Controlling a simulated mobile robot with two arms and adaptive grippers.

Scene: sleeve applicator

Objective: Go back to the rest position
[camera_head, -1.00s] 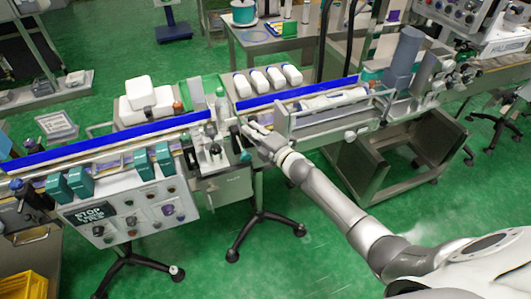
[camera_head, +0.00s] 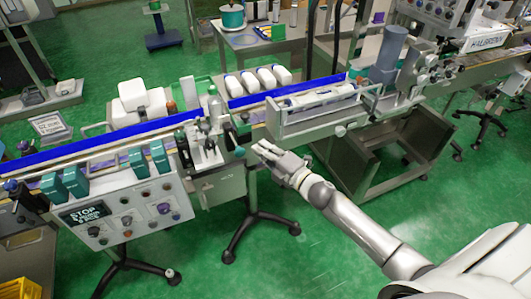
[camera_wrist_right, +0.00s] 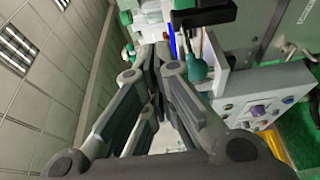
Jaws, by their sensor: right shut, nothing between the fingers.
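My right gripper (camera_head: 264,150) is shut and empty in the head view. It is held out in front of the conveyor machine (camera_head: 120,158), just right of its middle, and looks apart from it. In the right wrist view the fingers (camera_wrist_right: 155,62) meet at their tips with nothing between them. My left gripper is in neither view.
A control panel (camera_head: 125,215) stands at the front left. A steel frame (camera_head: 385,165) stands right of the gripper. A yellow crate (camera_head: 28,285) is at the lower left. Green floor (camera_head: 290,270) is open below the arm.

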